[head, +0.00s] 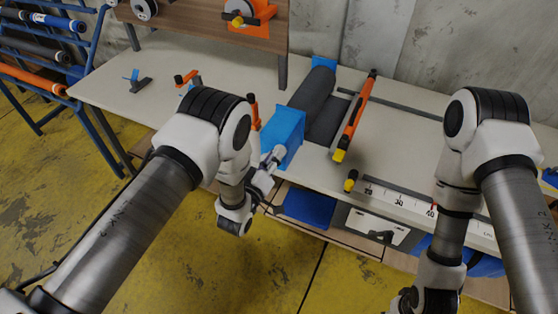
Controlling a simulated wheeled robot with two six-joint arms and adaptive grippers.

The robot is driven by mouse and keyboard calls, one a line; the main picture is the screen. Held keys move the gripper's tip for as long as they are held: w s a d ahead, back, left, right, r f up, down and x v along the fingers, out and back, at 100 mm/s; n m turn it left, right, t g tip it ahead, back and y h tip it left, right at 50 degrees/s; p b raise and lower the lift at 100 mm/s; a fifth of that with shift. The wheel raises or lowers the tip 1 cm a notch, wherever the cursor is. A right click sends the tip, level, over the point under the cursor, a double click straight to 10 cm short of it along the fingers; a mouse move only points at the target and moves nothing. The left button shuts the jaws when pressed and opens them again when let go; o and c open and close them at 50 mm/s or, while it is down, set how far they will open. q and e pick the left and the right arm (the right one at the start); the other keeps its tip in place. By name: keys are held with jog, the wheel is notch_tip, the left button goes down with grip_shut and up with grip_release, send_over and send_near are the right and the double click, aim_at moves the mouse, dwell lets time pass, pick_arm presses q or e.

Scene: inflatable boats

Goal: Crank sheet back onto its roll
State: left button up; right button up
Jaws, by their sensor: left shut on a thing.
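A dark grey roll of sheet (312,90) lies on the bench between blue end brackets, the near bracket (284,133) at the bench's front edge. Dark sheet (328,120) lies flat on the bench beside the roll's right side. My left gripper (275,156) is at the outer face of the near bracket, shut on what appears to be the crank handle, which the gripper mostly hides. My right gripper (407,302) is low at the bottom edge, partly cut off, away from the roll; its finger opening is unclear.
An orange bar with a yellow end (354,118) lies right of the sheet. A ruler strip (405,205) runs along the bench's front right. Small tools (138,82) lie at left. A blue rack of rolls (90,45) stands far left.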

pick_arm(q)
jog(key=shift+w+a+r, duration=0.2)
jog(key=shift+a+r, duration=0.1)
jog(key=shift+a, duration=0.2)
jog(key=shift+w+a+r, duration=0.2)
jog(key=shift+a+r, duration=0.05)
jog(key=shift+a, duration=0.25)
jog(key=shift+w+a+f+b, duration=0.15)
jog(key=shift+a+b, duration=0.3)
jog(key=shift+a, duration=0.45)
jog(key=shift+o, duration=0.5)
jog(key=shift+a+f+b, duration=0.25)
jog(key=shift+f+b, duration=0.1)
jog(key=shift+b, duration=0.05)
jog(key=o, duration=1.2)
jog(key=shift+w, duration=0.1)
jog(key=o, duration=0.4)
jog(key=shift+w+a, duration=0.1)
jog(key=shift+a, duration=0.05)
jog(key=shift+c, duration=0.2)
jog(key=shift+r, duration=0.15)
